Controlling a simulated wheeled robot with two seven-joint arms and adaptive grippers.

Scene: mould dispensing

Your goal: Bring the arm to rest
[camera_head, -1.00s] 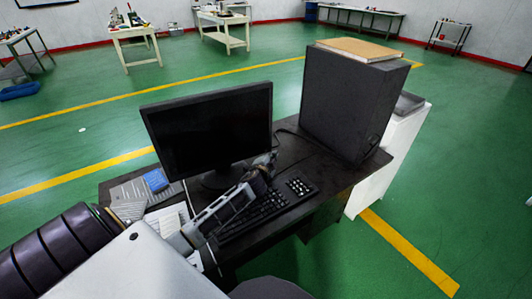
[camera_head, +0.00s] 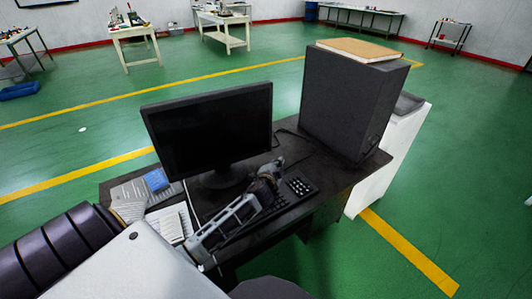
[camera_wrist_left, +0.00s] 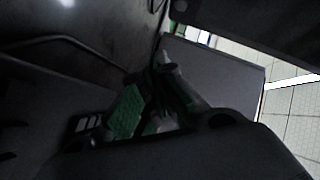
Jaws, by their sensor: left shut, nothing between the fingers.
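My left gripper (camera_head: 277,166) is shut and empty. In the head view it hangs over the dark desk (camera_head: 335,183), in front of the monitor (camera_head: 213,130) and over the back right part of the keyboard (camera_head: 240,220). I cannot tell the height of its gap above the desk. My right gripper does not show.
A black computer tower (camera_head: 345,105) stands on the desk to the right, with a tan board (camera_head: 360,49) on top. A blue item (camera_head: 156,180) and white papers (camera_head: 170,224) lie at the desk's left.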

